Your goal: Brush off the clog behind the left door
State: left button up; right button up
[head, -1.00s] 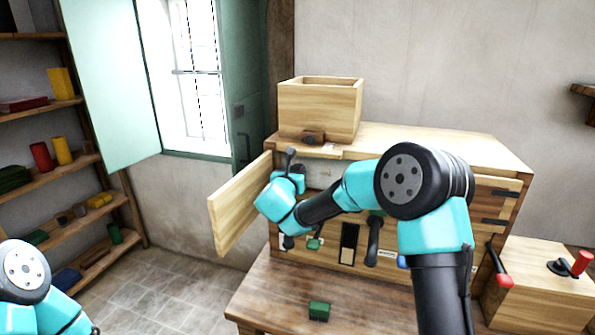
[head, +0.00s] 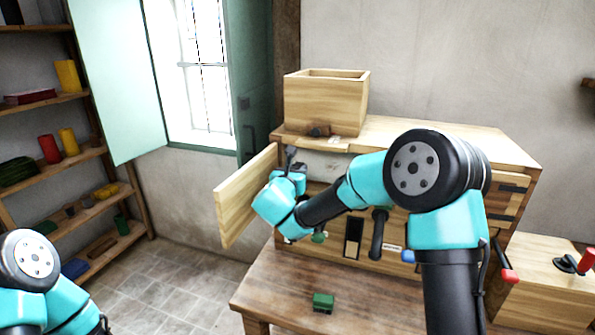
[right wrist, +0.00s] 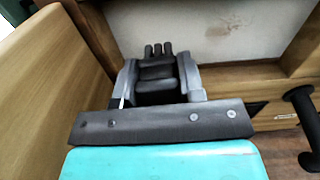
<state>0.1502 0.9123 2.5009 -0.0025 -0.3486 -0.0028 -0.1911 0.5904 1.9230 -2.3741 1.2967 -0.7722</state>
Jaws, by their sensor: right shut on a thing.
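The left door (head: 246,196) of the wooden cabinet stands swung open toward me. Behind it is an opening with a pale mottled surface (head: 324,166), which also shows in the right wrist view (right wrist: 225,28). I cannot tell whether that pale surface is the clog. My right gripper (head: 291,160) is at this opening, just right of the door. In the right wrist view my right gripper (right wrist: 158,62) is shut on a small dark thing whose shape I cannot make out. My left arm shows at the lower left; its gripper is out of view.
A wooden hopper box (head: 325,105) sits on the cabinet top (head: 440,136). A green block (head: 323,302) lies on the table (head: 285,285). A dark handle (head: 377,235) sticks out of the cabinet front. Shelves with coloured items (head: 65,150) stand at left.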

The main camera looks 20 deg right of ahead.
jog(key=shift+v, duration=1.1)
